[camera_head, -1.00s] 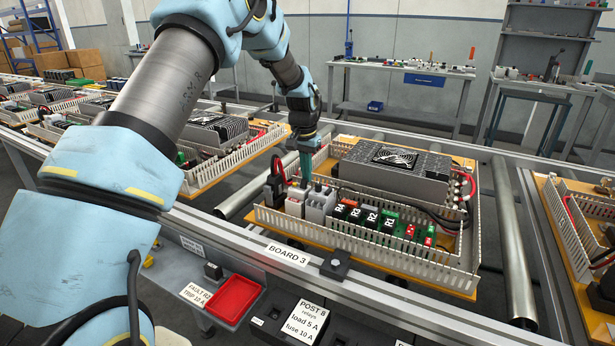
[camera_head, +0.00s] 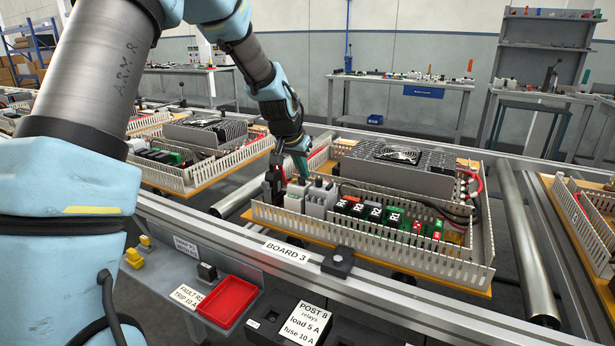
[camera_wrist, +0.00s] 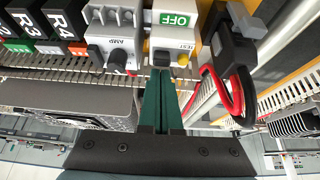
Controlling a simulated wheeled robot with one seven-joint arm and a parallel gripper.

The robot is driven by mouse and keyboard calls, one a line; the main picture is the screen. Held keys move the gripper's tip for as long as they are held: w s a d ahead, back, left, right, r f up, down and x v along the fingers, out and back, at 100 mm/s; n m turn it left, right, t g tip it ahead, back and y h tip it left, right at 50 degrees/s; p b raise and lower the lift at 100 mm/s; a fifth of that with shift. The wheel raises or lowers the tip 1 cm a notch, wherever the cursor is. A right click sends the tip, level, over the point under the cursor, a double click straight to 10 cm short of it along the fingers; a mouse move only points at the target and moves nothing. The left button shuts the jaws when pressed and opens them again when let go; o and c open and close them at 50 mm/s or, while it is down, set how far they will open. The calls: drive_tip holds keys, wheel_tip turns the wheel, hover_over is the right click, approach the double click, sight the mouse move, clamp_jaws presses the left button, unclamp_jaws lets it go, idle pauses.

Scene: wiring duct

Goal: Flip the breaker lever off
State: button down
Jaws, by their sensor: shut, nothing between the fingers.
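In the head view the breaker (camera_head: 296,197) stands near the left end of the board marked BOARD 3. My gripper (camera_wrist: 160,72) has its green fingers together and empty, with the tips at the breaker's lower front edge in the wrist view. Whether they touch it is unclear. In the head view my gripper (camera_head: 302,176) reaches down just above and behind the breaker.
A grey AMP module (camera_wrist: 115,40) with a black knob is beside the breaker. A black connector (camera_wrist: 238,60) with red wire is on its other side. Relays R4 (camera_wrist: 65,15) and R3 sit farther along. Slotted duct walls (camera_head: 350,235) and a fan unit (camera_head: 400,168) surround them.

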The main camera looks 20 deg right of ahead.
drive_tip(key=shift+r, duration=0.2)
drive_tip(key=shift+r+p, duration=0.6)
drive_tip(key=shift+r, duration=0.15)
